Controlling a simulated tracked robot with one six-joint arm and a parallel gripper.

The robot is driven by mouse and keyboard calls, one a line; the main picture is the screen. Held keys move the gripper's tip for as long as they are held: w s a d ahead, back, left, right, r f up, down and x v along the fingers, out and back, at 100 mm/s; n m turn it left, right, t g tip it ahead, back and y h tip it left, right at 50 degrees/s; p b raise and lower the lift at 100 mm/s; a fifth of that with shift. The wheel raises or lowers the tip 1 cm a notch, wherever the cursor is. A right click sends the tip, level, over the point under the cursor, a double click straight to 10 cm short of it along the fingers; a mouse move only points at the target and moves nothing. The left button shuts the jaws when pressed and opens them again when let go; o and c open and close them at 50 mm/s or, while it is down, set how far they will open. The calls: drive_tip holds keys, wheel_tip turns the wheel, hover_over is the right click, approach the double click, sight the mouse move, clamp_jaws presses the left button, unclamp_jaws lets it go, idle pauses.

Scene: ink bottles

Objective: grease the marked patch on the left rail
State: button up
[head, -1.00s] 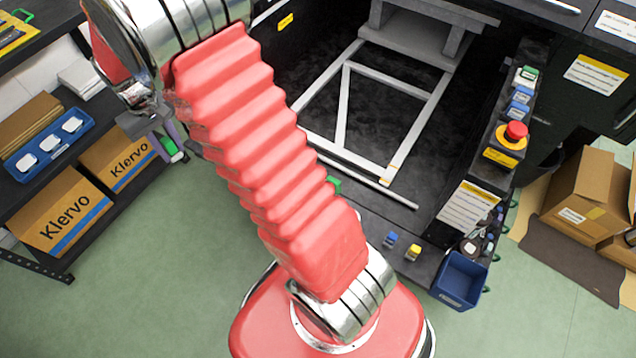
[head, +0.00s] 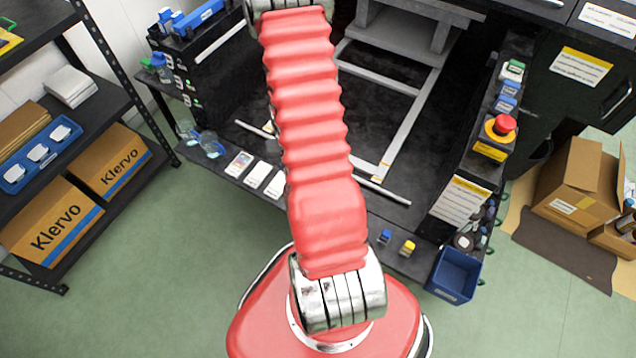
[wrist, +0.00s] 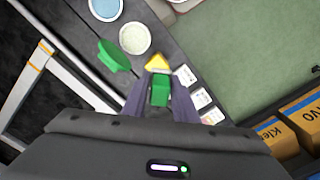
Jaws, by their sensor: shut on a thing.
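In the wrist view my gripper (wrist: 160,76) is shut on a green block-like piece (wrist: 160,92). A yellow piece (wrist: 157,62) shows at the fingertips; I cannot tell whether it belongs to it. Past the fingertips, an open round pot (wrist: 134,38) with pale contents stands on the dark bench, a green lid (wrist: 112,56) beside it. A pale rail with a yellow-edged mark (wrist: 41,55) is at the left. In the head view the right rail (head: 410,125) has a yellow mark near its end. My gripper is not visible there.
A round pot with blue contents (wrist: 105,8) stands near the open one. White cards (head: 259,174) lie along the bench edge, glass jars (head: 209,143) beside them. A red stop button (head: 504,125) and a blue bin (head: 453,275) are at the right.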

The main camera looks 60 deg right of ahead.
drive_tip(key=s+d+f+m, duration=0.1)
drive_tip(key=s+f, duration=0.2)
drive_tip(key=s, duration=0.4)
drive_tip(key=shift+s+d+f+m, duration=0.25)
drive_tip(key=shift+d+m, duration=0.1)
drive_tip(key=shift+m, duration=0.05)
drive_tip(key=shift+f, duration=0.15)
drive_tip(key=shift+f, duration=2.85)
drive_tip(key=shift+f, duration=0.55)
wheel_tip(320, 180, up, 7)
idle(1.4)
